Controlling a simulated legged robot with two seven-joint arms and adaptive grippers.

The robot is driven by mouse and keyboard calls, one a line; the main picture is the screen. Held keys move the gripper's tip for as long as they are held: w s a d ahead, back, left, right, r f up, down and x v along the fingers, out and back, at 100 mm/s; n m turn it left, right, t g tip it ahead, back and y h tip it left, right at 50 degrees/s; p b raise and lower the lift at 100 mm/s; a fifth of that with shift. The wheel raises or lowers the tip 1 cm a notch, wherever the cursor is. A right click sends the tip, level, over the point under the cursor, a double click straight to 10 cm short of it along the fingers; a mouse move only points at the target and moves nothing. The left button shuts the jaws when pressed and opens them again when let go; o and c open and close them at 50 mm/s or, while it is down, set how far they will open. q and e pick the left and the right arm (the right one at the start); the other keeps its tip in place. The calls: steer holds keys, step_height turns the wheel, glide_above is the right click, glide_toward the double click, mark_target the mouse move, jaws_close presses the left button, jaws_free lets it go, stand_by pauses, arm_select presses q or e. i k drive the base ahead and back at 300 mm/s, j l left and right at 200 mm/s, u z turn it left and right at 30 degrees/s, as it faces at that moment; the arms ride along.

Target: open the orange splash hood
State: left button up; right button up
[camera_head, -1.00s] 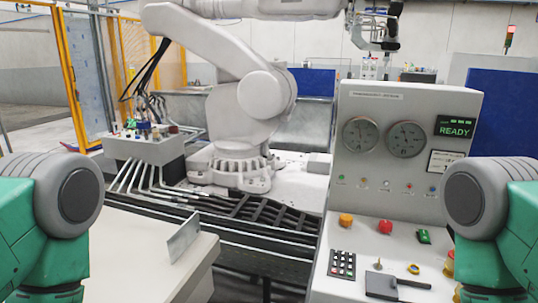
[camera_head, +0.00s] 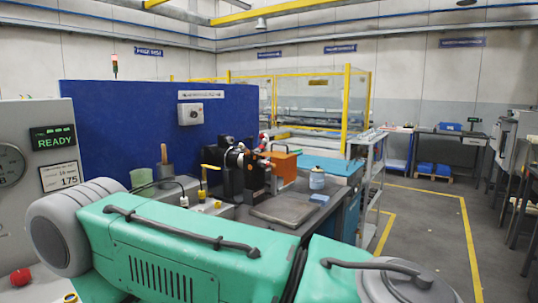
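The orange splash hood (camera_head: 284,165) is a small orange box shape on the bench machine right of the middle. It sits beside a dark motor-like unit (camera_head: 234,165). I cannot tell from this distance whether it is open or shut. A green and grey arm of mine fills the lower front, between me and the bench, and hides part of the bench's near side. Neither gripper shows in the view.
A blue partition (camera_head: 130,125) stands behind the bench. A flat grey plate (camera_head: 284,211) lies on the bench front. The control panel with the READY display (camera_head: 52,137) is at the left. A shelf cart (camera_head: 372,165) stands right of the bench. Open floor (camera_head: 425,225) lies further right.

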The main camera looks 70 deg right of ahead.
mark_target(286, 167)
steer(key=z, duration=2.35)
